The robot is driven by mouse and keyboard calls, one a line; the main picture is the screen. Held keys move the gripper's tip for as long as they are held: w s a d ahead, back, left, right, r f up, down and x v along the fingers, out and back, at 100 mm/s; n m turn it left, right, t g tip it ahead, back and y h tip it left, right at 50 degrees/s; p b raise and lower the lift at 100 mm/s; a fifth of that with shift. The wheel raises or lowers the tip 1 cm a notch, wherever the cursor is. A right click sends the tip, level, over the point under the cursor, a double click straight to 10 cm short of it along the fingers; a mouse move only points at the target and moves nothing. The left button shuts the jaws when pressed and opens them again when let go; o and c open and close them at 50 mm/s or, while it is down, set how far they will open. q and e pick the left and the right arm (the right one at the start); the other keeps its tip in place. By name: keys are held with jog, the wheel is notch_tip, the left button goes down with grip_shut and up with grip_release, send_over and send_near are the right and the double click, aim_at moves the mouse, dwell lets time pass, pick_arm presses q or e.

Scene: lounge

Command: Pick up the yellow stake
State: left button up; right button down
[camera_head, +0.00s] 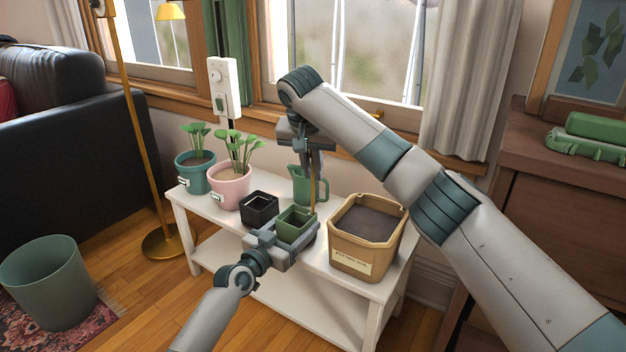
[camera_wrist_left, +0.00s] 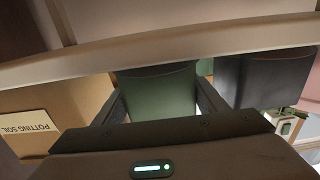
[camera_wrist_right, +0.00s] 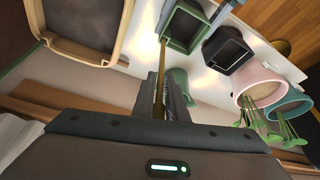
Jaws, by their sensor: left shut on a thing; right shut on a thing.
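The thin yellow stake (camera_head: 313,196) is upright above the white bench. My right gripper (camera_head: 313,170) points down and is shut on its upper part. In the right wrist view the stake (camera_wrist_right: 162,58) runs from between the fingers (camera_wrist_right: 165,92) toward the green square pot (camera_wrist_right: 183,27). I cannot tell whether its lower end touches the pot or is beside it. My left gripper (camera_head: 290,240) is shut on the green square pot (camera_head: 297,222) from the front. The pot also fills the middle of the left wrist view (camera_wrist_left: 158,92), between the fingers.
A black square pot (camera_head: 259,208) stands left of the green pot. A potting soil bin (camera_head: 367,262) stands right. A green jug (camera_head: 302,187) is behind. Pink (camera_head: 230,188) and teal (camera_head: 194,175) planters stand at the bench's left end. A brass lamp pole (camera_head: 131,110) is further left.

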notch_tip(320, 180, up, 6)
jog(key=shift+r, duration=0.25)
dwell(0.4)
pick_arm(q)
jog(key=o, duration=1.1)
jog(key=shift+o, duration=0.2)
jog(key=v, duration=1.2)
jog(key=shift+s, duration=0.1)
pick_arm(e)
jog(key=shift+a, duration=0.1)
